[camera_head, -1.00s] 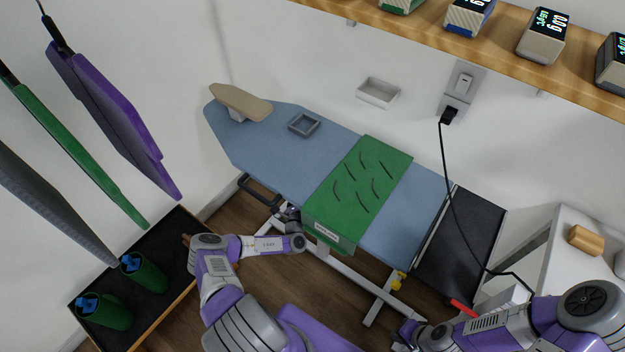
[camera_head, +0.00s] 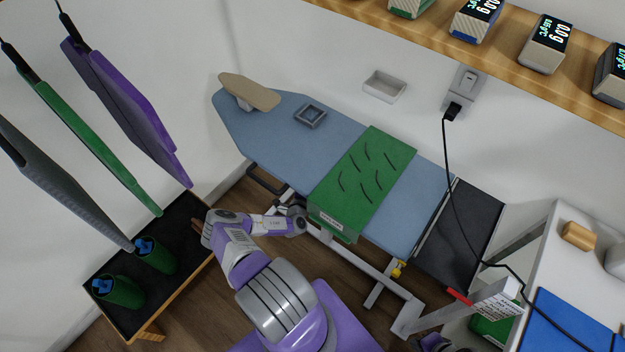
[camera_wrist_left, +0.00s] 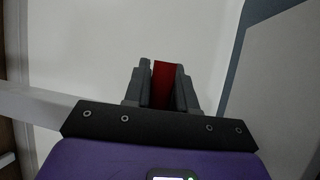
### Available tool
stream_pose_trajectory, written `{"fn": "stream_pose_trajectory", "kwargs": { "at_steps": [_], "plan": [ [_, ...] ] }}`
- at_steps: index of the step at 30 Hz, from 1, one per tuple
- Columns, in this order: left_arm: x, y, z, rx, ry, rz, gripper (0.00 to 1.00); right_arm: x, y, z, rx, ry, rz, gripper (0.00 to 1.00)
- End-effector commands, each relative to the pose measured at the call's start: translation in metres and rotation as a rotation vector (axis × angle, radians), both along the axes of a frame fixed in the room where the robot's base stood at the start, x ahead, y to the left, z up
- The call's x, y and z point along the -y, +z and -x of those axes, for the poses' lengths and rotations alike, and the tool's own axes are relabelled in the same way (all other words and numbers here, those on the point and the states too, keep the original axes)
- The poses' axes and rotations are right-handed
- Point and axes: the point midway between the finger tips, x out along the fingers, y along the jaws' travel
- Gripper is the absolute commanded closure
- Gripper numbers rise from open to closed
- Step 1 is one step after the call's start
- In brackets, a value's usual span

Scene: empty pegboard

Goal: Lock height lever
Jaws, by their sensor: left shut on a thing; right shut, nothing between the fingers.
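The ironing board (camera_head: 290,137) has a blue cover and stands on a light metal frame. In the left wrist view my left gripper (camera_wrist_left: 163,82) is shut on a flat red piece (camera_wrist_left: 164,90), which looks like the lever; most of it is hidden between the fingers. In the head view my left arm reaches below the board's near edge. There the left gripper (camera_head: 290,211) is small and the red piece cannot be made out. My right gripper (camera_head: 432,343) is shut and empty, only partly in view at the bottom edge, apart from the board.
A yellow knob (camera_head: 398,268) sits on the frame. A black shelf (camera_head: 128,285) with green containers stands at left. A black cord (camera_head: 459,210) hangs at right.

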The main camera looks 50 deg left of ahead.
Motion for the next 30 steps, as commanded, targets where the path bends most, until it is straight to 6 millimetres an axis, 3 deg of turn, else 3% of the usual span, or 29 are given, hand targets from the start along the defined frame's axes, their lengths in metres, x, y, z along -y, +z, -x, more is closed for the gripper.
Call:
{"fn": "stream_pose_trajectory", "kwargs": {
  "at_steps": [16, 17, 20, 30],
  "plan": [
    [-0.0004, -0.0037, 0.0026, 0.004, 0.003, 0.028, 1.0, 0.0001, 0.0007, 0.0, 0.0, 0.0, 0.0, 1.0],
    [-0.0004, -0.0037, 0.0026, 0.004, 0.003, 0.028, 0.71, 0.0001, 0.0007, 0.0, 0.0, 0.0, 0.0, 1.0],
    [-0.0005, -0.0035, 0.0026, 0.003, 0.003, 0.027, 0.56, 0.0001, 0.0007, 0.0, 0.0, 0.0, 0.0, 1.0],
    [0.0005, -0.0018, 0.0047, 0.004, 0.004, 0.024, 0.54, 0.0, 0.002, 0.0, 0.0, 0.0, 0.0, 1.0]
  ]
}}
